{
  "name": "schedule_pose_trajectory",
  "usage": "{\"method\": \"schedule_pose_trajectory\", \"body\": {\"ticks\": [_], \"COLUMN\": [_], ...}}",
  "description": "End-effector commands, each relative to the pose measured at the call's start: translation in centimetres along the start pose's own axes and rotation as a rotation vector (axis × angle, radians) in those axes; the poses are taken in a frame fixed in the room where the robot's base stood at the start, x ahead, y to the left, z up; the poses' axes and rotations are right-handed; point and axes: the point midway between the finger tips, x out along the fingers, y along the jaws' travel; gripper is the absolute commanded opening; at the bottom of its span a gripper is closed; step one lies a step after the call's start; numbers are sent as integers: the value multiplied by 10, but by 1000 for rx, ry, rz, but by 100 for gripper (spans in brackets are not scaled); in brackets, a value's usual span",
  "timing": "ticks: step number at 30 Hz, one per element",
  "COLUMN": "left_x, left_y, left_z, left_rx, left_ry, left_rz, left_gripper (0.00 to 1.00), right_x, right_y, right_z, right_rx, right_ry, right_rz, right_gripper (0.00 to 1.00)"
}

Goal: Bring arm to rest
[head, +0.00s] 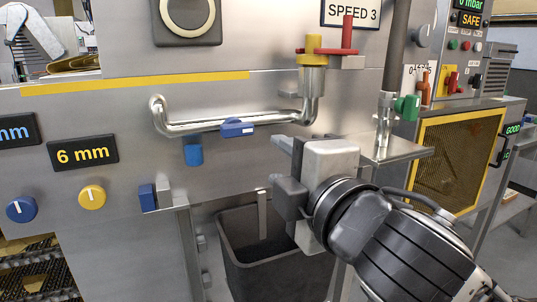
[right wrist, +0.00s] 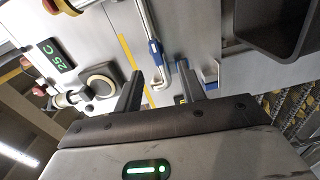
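My right arm comes in from the lower right in the head view. Its gripper (head: 276,168) is in front of the steel panel, below a bent chrome pipe (head: 195,125) and above a dark bin (head: 262,262). In the right wrist view the two fingers of the gripper (right wrist: 160,73) stand apart with nothing held between them. Beyond them are the panel and the chrome pipe (right wrist: 148,25) with its blue clip (right wrist: 154,50). My left gripper is in neither view.
Above the gripper are yellow (head: 313,45) and red (head: 347,35) valve handles. A steel shelf (head: 400,150) with a green-handled valve (head: 408,107) is close to the right of the gripper. A yellow-framed mesh guard (head: 452,160) stands further right. Knobs and a "6 mm" display (head: 83,154) are at left.

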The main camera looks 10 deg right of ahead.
Motion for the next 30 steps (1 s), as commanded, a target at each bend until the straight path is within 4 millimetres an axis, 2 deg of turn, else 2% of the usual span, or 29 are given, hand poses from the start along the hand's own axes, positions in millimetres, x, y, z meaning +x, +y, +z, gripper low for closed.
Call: {"method": "schedule_pose_trajectory", "body": {"ticks": [5,10,15,18,24,29,30], "left_x": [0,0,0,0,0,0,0], "left_y": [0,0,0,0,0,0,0], "left_z": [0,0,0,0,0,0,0], "left_rx": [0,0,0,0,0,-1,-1], "left_ry": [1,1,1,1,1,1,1], "left_rz": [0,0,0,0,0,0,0], "left_gripper": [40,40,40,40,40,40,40], "right_x": [1,-18,-66,-99,-165,-218,-220], "right_y": [-66,-158,-252,-295,-356,-389,-393], "right_z": [19,48,74,84,96,101,101], "right_rx": [281,649,969,1102,1269,1351,1367], "right_ry": [-63,-229,-483,-632,-898,-1097,-1099], "right_rz": [-175,-388,-580,-657,-762,-816,-809], "right_gripper": [40,40,40,40,40,40,40]}}
